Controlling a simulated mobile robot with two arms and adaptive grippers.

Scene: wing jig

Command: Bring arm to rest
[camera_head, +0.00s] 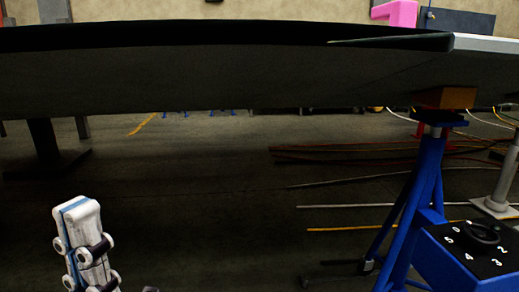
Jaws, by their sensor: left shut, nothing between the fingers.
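My left gripper (79,215) stands at the lower left of the head view, pointing up. Its pale fingers are closed together with nothing between them. It is below the wing (200,75) and apart from everything around it. My right gripper is not in view.
The long dark wing spans the whole width across the top. A blue stand (412,205) with an orange block (444,98) on top is under it at the right. A blue box with a numbered dial (482,236) is at the lower right. Cables and rods lie on the floor. The middle floor is clear.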

